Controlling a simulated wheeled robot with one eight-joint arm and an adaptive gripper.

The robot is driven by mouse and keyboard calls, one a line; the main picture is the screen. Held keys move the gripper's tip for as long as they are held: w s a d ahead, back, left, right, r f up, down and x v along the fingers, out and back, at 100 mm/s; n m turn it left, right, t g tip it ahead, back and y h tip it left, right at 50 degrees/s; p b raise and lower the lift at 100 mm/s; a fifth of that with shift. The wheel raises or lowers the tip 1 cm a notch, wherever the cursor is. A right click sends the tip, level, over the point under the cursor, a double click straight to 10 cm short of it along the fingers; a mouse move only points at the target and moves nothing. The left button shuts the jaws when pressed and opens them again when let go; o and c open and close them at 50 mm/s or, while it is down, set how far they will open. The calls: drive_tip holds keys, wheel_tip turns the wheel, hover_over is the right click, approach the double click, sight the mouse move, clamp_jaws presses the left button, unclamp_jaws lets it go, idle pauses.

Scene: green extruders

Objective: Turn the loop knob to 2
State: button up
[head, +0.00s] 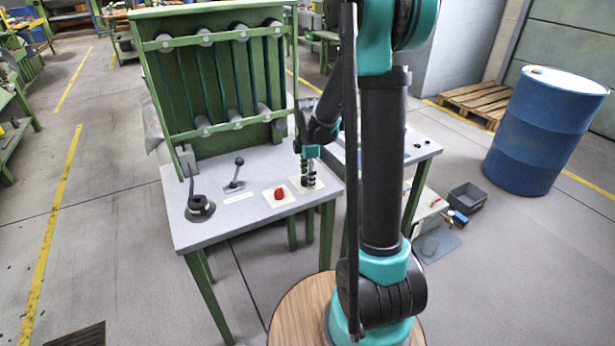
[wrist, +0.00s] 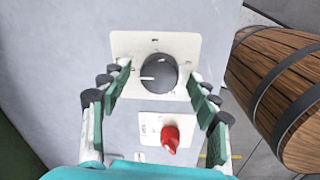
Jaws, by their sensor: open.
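A round black knob (wrist: 158,73) with a white pointer line sits on a cream plate (wrist: 125,42) in the wrist view. Its pointer faces left in that view. The markings around it are too small to read surely. My gripper (wrist: 160,78) is open, with its fingers on either side of the knob, and no contact shows. A red knob (wrist: 170,138) on a smaller plate lies just below the black knob in that view. In the head view my gripper (head: 309,176) points down over the right side of the console, largely covering the black knob. The red knob (head: 279,194) is left of it.
A lever with a round black base (head: 200,208) and a smaller lever (head: 236,178) stand on the grey console top (head: 225,222). A green rack (head: 215,85) rises behind. A wooden barrel (wrist: 275,80) is at right in the wrist view. A blue drum (head: 545,130) stands right.

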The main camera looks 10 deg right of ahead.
drive_tip(key=shift+f, duration=0.15)
drive_tip(key=c, duration=1.2)
drive_tip(key=shift+o, duration=0.2)
